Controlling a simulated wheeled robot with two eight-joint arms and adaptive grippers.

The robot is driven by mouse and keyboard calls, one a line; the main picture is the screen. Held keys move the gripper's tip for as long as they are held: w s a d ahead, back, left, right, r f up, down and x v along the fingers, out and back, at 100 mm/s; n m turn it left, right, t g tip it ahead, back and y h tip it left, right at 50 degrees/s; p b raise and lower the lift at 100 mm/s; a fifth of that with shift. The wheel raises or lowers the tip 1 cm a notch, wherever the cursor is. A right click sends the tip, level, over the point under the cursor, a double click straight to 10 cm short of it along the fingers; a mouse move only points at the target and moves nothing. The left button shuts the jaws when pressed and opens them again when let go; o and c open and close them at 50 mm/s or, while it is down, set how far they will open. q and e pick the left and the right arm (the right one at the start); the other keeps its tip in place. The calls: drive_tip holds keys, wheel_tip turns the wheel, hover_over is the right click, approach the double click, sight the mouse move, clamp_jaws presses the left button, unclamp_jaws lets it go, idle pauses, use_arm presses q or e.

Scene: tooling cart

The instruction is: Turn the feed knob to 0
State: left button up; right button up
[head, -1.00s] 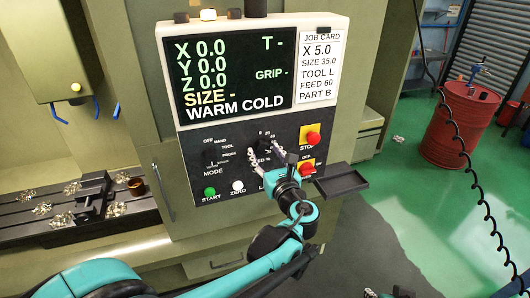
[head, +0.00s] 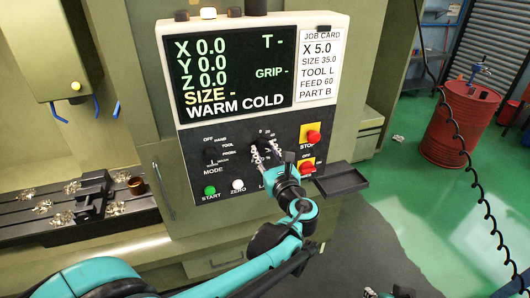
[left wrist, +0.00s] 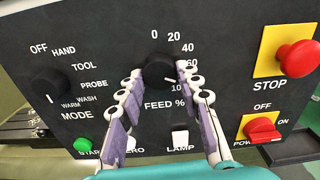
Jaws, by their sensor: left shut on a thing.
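The black round feed knob (left wrist: 158,72) sits on the dark panel above the label FEED %, with 0, 20, 40 and 60 running round its upper right side. Part of a number, 10, shows below it; I cannot clearly read where its pointer stands. My left gripper (left wrist: 162,77) has one finger on each side of the knob and is shut on it. In the head view my left gripper (head: 265,150) reaches the panel from below and hides most of the knob. A small part of my right arm shows at the bottom edge; its jaws cannot be made out.
The mode knob (left wrist: 48,86) is to the left. The red stop button (left wrist: 297,58) and red power switch (left wrist: 262,129) are to the right. The start button (head: 209,191) and zero button (head: 237,186) lie below. A dark shelf (head: 342,180) juts out at lower right.

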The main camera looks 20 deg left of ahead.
use_arm(q)
drive_tip(key=n+b, duration=0.1)
drive_tip(key=n, duration=1)
drive_tip(key=shift+b, duration=0.35)
drive_tip(key=n, duration=0.6)
drive_tip(key=shift+r, duration=0.1)
drive_tip(key=n+b, duration=0.1)
drive_tip(key=n, duration=0.5)
drive_tip(key=o, duration=1.1)
drive_tip(key=shift+o, duration=0.2)
